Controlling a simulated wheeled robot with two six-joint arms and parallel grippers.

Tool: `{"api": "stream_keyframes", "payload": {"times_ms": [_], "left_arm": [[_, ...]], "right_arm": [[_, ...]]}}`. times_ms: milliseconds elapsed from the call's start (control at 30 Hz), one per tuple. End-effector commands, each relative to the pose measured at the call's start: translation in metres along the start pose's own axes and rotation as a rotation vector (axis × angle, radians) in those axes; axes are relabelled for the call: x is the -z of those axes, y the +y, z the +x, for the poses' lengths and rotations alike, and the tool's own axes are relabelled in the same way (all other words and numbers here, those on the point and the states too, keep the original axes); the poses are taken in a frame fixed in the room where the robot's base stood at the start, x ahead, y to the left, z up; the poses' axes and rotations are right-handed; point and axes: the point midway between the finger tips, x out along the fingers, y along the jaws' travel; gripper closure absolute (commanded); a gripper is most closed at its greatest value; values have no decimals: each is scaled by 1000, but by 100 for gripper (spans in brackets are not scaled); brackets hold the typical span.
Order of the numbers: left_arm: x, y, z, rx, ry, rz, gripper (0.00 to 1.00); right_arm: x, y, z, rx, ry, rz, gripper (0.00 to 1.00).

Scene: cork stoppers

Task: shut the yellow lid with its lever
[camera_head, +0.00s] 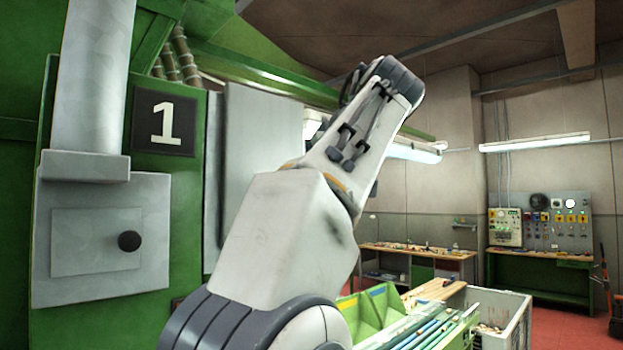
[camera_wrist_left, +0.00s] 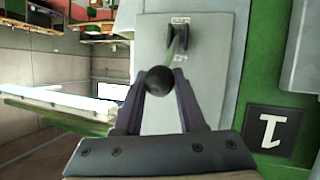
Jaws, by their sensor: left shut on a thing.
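A lever with a dark round knob (camera_wrist_left: 159,80) and a thin rod (camera_wrist_left: 178,46) stands out from a bracket on a grey panel (camera_wrist_left: 211,60) in the left wrist view. My left gripper (camera_wrist_left: 160,74) is shut on the knob, with one dark finger on each side of it. In the head view my arm crosses the middle of the picture, and neither its fingertips nor the gripped lever can be made out. I see no yellow lid in either view. My right gripper is not in view.
A green machine carries a black number 1 sign (camera_head: 164,122) and a grey box (camera_head: 70,278) with another dark knob (camera_head: 129,241) at left. A white crate (camera_head: 518,318) and a green bin (camera_head: 372,309) stand at lower right. Workbenches line the far wall.

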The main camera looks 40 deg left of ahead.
Motion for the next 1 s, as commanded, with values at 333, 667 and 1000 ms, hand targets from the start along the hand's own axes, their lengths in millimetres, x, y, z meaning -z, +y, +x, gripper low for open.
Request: {"api": "stream_keyframes", "payload": {"times_ms": [333,667,1000], "left_arm": [[-1,1,0,1,2,3,31],[-1,3,-6,-3,1,3,31],[0,4,-65,-8,0,4,31]], "right_arm": [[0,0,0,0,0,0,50],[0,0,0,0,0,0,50],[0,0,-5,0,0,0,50]]}}
